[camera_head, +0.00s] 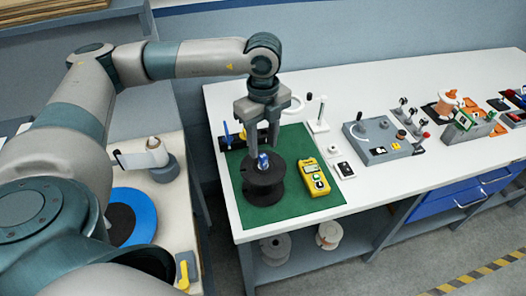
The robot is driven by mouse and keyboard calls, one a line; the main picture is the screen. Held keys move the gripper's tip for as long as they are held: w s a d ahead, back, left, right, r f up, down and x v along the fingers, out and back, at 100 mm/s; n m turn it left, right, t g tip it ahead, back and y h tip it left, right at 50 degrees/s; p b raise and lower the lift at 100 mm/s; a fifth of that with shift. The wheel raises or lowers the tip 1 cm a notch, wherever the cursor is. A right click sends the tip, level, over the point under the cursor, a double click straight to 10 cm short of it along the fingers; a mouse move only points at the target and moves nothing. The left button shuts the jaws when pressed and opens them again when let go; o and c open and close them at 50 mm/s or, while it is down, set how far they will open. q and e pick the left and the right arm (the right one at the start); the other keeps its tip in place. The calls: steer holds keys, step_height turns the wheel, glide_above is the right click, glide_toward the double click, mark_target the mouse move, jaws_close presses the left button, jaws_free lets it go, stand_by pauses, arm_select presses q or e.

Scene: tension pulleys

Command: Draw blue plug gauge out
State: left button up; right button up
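A black spool (263,185) stands on the green mat (300,143). A small blue piece with a pale, shiny part, seemingly the blue plug gauge (263,161), stands upright in the middle of the spool's top. My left gripper (262,147) points straight down above the spool. Its two fingers are apart, with the blue piece just below and between them. I see no contact with it. The fingers hide part of the area behind. My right gripper is not in view.
A yellow handheld meter (313,178) lies close to the right of the spool. A dark rack with a blue upright item (227,134) is behind left. A grey control box (378,140) and several small fixtures stand farther right. Bare white tabletop lies at the front right.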

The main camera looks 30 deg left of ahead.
mark_target(263, 156)
arm_select(q)
step_height(263, 156, down, 5)
steer(key=shift+r+p, duration=0.2)
steer(key=shift+p, duration=0.55)
steer(key=shift+f, duration=0.55)
steer(key=shift+c, duration=0.3)
jaws_close()
